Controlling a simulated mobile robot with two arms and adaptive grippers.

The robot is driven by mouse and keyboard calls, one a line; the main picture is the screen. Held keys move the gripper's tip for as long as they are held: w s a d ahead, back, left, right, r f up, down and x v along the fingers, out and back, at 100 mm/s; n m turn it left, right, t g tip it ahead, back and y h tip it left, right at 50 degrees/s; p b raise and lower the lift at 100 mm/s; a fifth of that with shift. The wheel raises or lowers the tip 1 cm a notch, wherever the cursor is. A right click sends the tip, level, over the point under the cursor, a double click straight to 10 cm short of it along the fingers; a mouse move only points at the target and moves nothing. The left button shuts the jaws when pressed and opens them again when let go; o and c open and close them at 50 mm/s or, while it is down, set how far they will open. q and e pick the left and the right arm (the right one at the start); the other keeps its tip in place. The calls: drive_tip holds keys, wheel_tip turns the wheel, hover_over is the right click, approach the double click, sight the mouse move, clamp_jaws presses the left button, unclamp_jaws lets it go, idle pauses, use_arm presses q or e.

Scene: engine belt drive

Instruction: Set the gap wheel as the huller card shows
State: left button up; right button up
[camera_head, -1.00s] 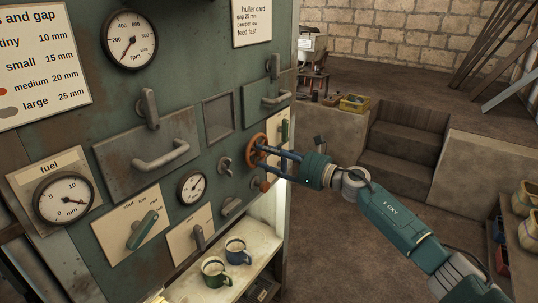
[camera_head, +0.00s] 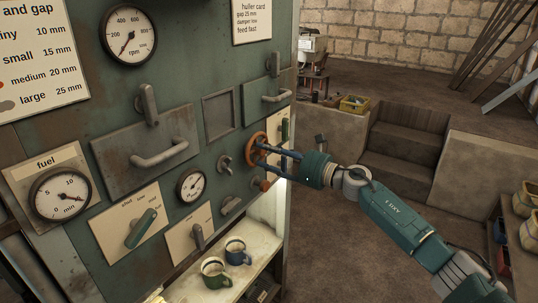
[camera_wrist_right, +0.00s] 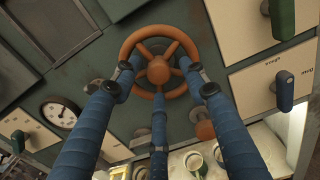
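The gap wheel appears to be the orange spoked handwheel (camera_head: 257,150) on the green machine panel; it also shows in the right wrist view (camera_wrist_right: 158,38). My right gripper (camera_head: 264,151) has its blue fingers on the wheel; in the right wrist view the fingertips (camera_wrist_right: 157,76) overlap its rim on both sides, and a third finger lies below the hub. The huller card (camera_head: 254,18) at the top reads "gap 25 mm" and "feed fast"; its damper line is small. The gap chart (camera_head: 40,60) pairs large with 25 mm. My left gripper is not in view.
An orange-brown knob (camera_wrist_right: 205,130) sits just below the wheel. Gauges, levers and handles cover the panel, including the fuel gauge (camera_head: 62,194). A green mug (camera_head: 215,272) and a blue mug (camera_head: 237,252) stand on the shelf below. The floor right of the machine is open.

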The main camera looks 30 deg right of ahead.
drive_tip(key=shift+s, duration=0.15)
drive_tip(key=v, duration=1.1)
drive_tip(key=shift+s+d, duration=0.2)
drive_tip(key=shift+s, duration=0.15)
drive_tip(key=shift+f, duration=0.1)
idle(1.1)
